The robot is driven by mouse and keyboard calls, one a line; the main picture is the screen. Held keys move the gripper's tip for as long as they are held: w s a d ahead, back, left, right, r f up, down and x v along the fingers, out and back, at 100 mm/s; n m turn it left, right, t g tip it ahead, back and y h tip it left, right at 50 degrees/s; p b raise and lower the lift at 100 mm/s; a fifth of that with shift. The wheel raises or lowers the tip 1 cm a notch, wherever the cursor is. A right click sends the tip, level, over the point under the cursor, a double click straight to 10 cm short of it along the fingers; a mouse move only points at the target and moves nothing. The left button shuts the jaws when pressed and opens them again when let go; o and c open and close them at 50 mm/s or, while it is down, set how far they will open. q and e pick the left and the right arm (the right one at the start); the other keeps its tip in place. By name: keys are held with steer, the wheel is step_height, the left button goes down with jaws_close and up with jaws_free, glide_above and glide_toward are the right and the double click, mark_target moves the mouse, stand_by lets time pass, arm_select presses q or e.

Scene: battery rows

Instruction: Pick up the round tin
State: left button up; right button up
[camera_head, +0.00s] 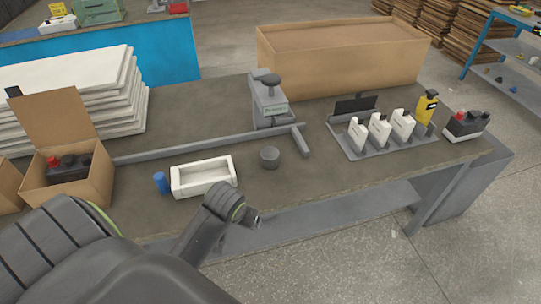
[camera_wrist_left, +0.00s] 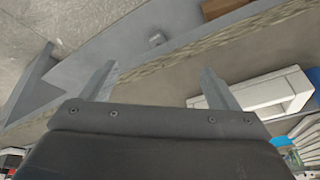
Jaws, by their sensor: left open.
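The round tin (camera_head: 270,157) is a short dark grey cylinder. It stands upright on the worktable, right of the white open tray (camera_head: 204,177) in the head view. My left arm comes in from the lower left, and its wrist end is at the table's front edge, nearer to me than the tin. My left gripper (camera_wrist_left: 158,83) is open in the left wrist view, with nothing between its two fingers. It is over the front table edge, beside the white tray (camera_wrist_left: 262,97). I cannot make out the tin in the wrist view. My right gripper does not show.
A blue cylinder (camera_head: 161,183) stands left of the tray. A grey press stand (camera_head: 269,100) and long grey bars lie behind the tin. A rack (camera_head: 388,146) with white cells stands right. An open cardboard box (camera_head: 98,178) is left. The table around the tin is bare.

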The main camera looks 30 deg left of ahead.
arm_select(q)
steer(key=shift+n, duration=0.8)
steer(key=w+r, duration=0.1)
steer(key=w, duration=0.2)
steer(key=w+r, duration=0.1)
steer(key=w, duration=0.1)
steer(key=w+r, duration=0.2)
steer(key=w, duration=0.1)
steer(key=shift+w+a, duration=0.35)
steer(key=shift+a, duration=0.05)
steer(key=w+r+n+y, duration=0.1)
steer(key=w+r+n, duration=0.2)
steer(key=w+r, duration=0.7)
steer(key=b, duration=1)
glide_toward(270, 154)
step_height(270, 154, down, 2)
steer(key=x, duration=0.4)
steer(key=shift+w+d+r+p, duration=0.1)
steer(key=shift+w+p, duration=0.05)
steer(key=shift+p, duration=0.2)
steer(key=x, duration=0.5)
steer(key=shift+w+a, duration=0.1)
steer(key=shift+a, duration=0.25)
steer(key=shift+w+f, duration=0.1)
steer(key=shift+f, duration=0.15)
steer(key=shift+c, duration=0.4)
